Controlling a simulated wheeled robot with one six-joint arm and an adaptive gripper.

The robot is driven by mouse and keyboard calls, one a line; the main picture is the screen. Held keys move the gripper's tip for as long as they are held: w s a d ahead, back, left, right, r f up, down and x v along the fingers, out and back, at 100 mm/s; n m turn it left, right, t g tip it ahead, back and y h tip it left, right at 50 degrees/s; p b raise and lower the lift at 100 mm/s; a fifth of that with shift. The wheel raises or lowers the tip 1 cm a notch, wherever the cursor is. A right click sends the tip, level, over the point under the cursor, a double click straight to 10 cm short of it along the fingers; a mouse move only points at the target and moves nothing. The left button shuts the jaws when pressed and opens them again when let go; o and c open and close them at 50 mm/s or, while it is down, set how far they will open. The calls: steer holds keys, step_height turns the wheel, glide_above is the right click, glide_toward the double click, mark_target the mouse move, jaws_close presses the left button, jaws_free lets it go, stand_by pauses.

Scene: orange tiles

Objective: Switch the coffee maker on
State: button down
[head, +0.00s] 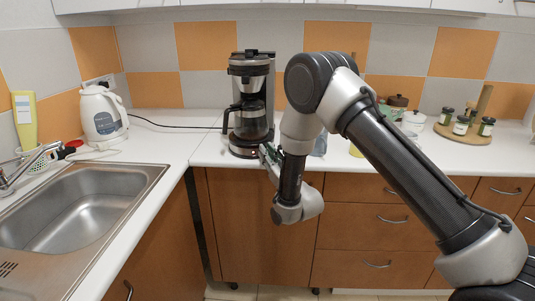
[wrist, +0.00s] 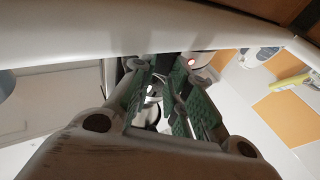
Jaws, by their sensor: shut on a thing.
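The coffee maker (head: 250,88), black and silver with a glass jug (head: 250,122), stands upright on the white counter near the corner. My gripper (head: 266,154), with green finger pads, is at the right front of its base. In the wrist view my gripper (wrist: 168,78) has its fingertips close together at the dark and silver body of the coffee maker (wrist: 150,92). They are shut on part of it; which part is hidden. A small red light (wrist: 190,62) glows beside the fingertips. I cannot tell for sure that it is the switch.
A white kettle (head: 102,115) and a yellow-green object (head: 25,121) stand at the left, behind the sink (head: 75,215). Spice jars (head: 461,125) stand on a round board at the right.

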steer(key=c, duration=1.4)
jaws_free()
steer(key=shift+o, duration=0.2)
steer(key=shift+s, duration=0.1)
steer(key=v, duration=0.7)
steer(key=shift+s+d, duration=0.1)
steer(key=shift+s, duration=0.05)
